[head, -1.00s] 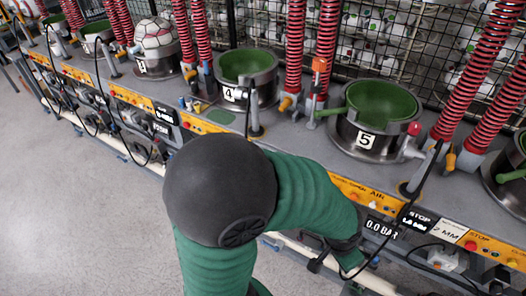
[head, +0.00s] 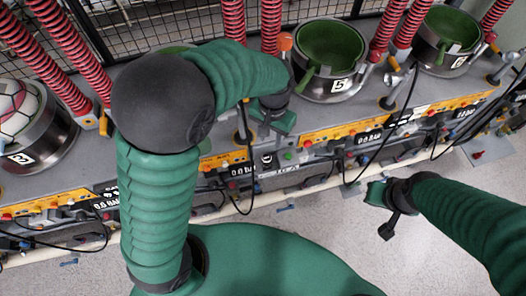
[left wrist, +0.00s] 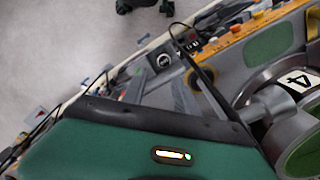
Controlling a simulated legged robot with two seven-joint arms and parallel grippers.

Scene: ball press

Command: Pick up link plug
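I cannot make out the link plug for certain. A thin black cable (head: 251,180) hangs in front of the machine near my left gripper. A black cable (left wrist: 181,40) also loops over the panel in the left wrist view. My left gripper (head: 273,118) is at the front edge of the bench, left of and below the press marked 5 (head: 330,60). In the left wrist view two grey fingers (left wrist: 160,95) stand apart with nothing seen between them. My right gripper (head: 386,200) hangs over the floor, apart from the machine; its finger gap is unclear.
The bench (head: 360,112) carries several presses with green bowls and red coiled hoses (head: 390,25). A press with a ball (head: 18,108) stands at the left. Orange panels (head: 335,131) with buttons line the front. Grey floor (head: 330,235) is free in front.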

